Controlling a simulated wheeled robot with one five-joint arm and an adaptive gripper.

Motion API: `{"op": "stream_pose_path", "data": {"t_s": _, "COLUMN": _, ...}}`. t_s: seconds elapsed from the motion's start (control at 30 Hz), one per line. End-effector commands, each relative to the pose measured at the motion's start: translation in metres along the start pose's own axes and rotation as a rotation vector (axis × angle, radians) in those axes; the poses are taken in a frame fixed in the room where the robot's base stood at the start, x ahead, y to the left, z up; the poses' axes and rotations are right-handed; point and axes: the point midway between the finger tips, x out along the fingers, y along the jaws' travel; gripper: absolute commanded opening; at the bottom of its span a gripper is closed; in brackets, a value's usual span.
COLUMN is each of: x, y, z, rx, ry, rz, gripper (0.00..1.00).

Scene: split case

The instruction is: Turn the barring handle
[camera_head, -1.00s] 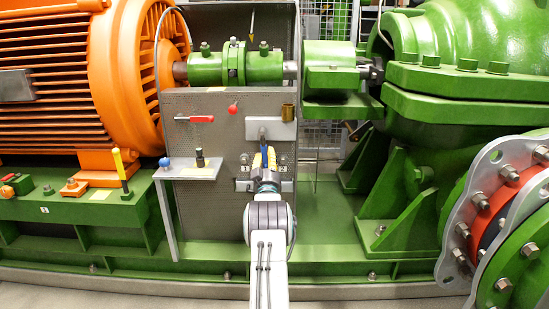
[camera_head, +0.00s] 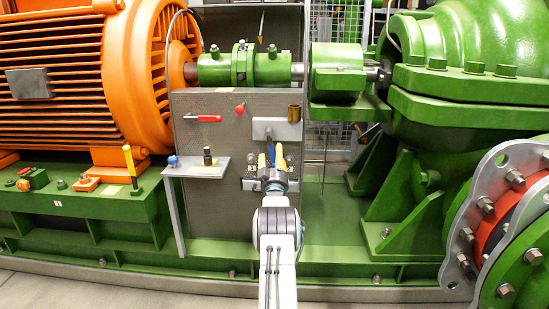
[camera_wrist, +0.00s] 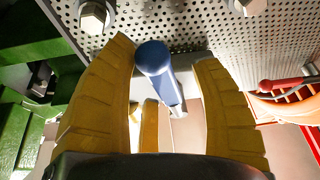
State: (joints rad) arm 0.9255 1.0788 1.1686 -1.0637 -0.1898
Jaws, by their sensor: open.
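A blue cylindrical grip (camera_wrist: 160,72), which looks like the barring handle, stands between my yellow fingers in the wrist view, with a pale metal part at its far end. My gripper (camera_wrist: 165,65) is open, with a finger on each side of the grip. The left finger is very close to it; I cannot tell whether they touch. A gap shows on the right. In the head view my gripper (camera_head: 271,155) is in front of the perforated panel (camera_head: 225,185), just below a grey plate (camera_head: 276,129). The grip is mostly hidden there.
A small shelf (camera_head: 190,171) with a blue ball and a black knob is left of my gripper. A red lever (camera_head: 203,118), a red knob (camera_head: 240,109) and a brass cup (camera_head: 294,113) are above. Bolt heads (camera_wrist: 93,15) stick out near my fingers. The green shaft coupling (camera_head: 242,66) is higher up.

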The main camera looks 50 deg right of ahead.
Motion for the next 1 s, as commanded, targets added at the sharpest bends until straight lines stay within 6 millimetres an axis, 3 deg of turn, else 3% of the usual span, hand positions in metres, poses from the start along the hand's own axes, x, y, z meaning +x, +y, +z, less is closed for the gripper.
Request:
{"op": "stream_pose_path", "data": {"t_s": 0.47, "x": -0.010, "y": 0.000, "z": 0.001, "rx": 0.000, "ry": -0.002, "rz": 0.000, "gripper": 0.58}}
{"op": "stream_pose_path", "data": {"t_s": 1.0, "x": -0.074, "y": 0.000, "z": 0.000, "rx": 0.000, "ry": -0.003, "rz": 0.000, "gripper": 0.58}}
